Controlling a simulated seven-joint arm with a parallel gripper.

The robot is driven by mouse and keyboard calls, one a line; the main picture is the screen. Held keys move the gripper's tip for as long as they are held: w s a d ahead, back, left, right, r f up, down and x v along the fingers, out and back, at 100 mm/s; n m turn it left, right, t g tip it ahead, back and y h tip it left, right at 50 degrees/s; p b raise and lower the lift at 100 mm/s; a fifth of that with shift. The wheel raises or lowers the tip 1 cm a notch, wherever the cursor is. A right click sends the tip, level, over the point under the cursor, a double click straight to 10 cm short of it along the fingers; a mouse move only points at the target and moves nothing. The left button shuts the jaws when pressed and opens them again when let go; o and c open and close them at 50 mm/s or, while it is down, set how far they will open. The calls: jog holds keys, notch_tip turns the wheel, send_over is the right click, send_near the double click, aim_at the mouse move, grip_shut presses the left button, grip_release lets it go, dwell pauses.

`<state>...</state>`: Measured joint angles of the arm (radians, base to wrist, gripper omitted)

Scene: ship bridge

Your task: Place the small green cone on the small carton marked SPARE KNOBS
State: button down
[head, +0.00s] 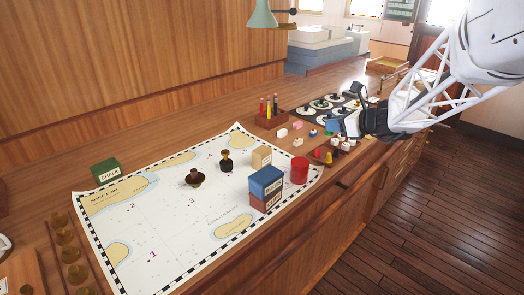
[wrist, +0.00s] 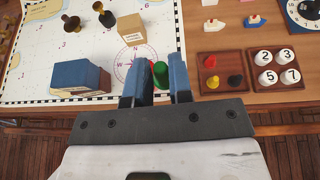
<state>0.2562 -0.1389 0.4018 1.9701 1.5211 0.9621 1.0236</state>
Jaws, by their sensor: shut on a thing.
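The small green cone (wrist: 160,73) is between the two fingers of my gripper (wrist: 160,90) in the wrist view, and the gripper is shut on it. In the head view my gripper (head: 334,127) is over the right part of the counter, right of the chart; I cannot make out the cone there. A small tan carton (head: 262,157) stands on the chart, left of my gripper. It also shows in the wrist view (wrist: 131,29), ahead and left of the fingers, its top bare. Its lettering is too small to read.
A wooden tray (wrist: 222,58) of small cones and a tray of numbered knobs (wrist: 278,82) lie right.

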jog(key=s+a+f+n+g+y, duration=0.1)
jog(key=s+a, duration=0.2)
jog(key=a, duration=0.2)
jog(key=s+a+f+n+g, duration=0.1)
jog(key=s+a, duration=0.1)
jog(key=a, duration=0.4)
jog(key=s+a+f+n+g+y, duration=0.1)
jog(key=s+a+f+n+g, duration=0.1)
jog(key=a, duration=0.4)
jog(key=shift+s+a+y, duration=0.15)
jog(key=shift+s+y, duration=0.15)
jog(key=shift+s, duration=0.55)
jog(key=shift+f, duration=0.5)
jog(key=shift+w, duration=0.1)
send_over(266, 151)
jog(key=shift+w+f, duration=0.15)
jog(key=shift+f, duration=0.6)
jog(key=shift+f, duration=1.7)
jog(key=shift+f, duration=0.2)
